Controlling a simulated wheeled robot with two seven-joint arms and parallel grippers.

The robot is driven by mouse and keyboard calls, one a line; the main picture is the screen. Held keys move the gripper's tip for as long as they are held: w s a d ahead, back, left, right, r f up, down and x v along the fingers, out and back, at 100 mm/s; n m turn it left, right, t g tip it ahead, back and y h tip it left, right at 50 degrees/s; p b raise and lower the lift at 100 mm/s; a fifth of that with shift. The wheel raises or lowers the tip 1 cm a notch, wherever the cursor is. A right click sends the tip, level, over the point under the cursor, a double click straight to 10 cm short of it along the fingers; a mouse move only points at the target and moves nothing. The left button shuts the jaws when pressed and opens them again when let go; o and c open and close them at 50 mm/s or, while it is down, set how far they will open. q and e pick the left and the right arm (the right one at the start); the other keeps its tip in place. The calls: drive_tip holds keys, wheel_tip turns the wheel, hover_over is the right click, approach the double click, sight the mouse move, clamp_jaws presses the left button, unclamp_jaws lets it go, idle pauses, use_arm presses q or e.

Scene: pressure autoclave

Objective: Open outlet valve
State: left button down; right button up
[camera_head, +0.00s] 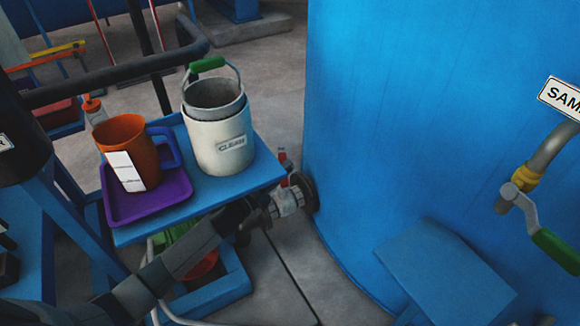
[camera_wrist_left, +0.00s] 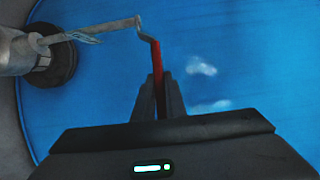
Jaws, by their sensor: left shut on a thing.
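The outlet valve (camera_head: 288,200) is a pale metal fitting on a dark flange low on the blue tank, beyond the blue shelf. In the left wrist view its pale body (camera_wrist_left: 15,52) is at upper left, with a cranked metal lever running right. The lever's red handle (camera_wrist_left: 155,58) bends down between the fingers of my left gripper (camera_wrist_left: 158,98), which is shut on it. In the head view my left arm reaches up from the lower left, and the gripper (camera_head: 262,208) is beside the valve, partly hidden by the shelf. My right gripper is not in view.
A blue shelf (camera_head: 265,176) close above my left arm holds a white pail (camera_head: 220,140) and a purple tray (camera_head: 122,208) with an orange mug (camera_head: 128,140). The tank wall (camera_head: 400,130) fills the right. A green-handled sample valve (camera_head: 555,250) sticks out there.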

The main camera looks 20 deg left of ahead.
use_arm(q)
drive_tip(key=shift+s+a+m+g+h, duration=0.15)
drive_tip(key=shift+a+m+g+h, duration=0.15)
drive_tip(key=shift+a+m+h, duration=0.25)
drive_tip(key=shift+d, duration=0.1)
drive_tip(key=c, duration=1.8)
unclamp_jaws()
drive_tip(key=shift+s, duration=0.1)
drive_tip(key=v, duration=1.7)
drive_tip(key=shift+f, duration=0.1)
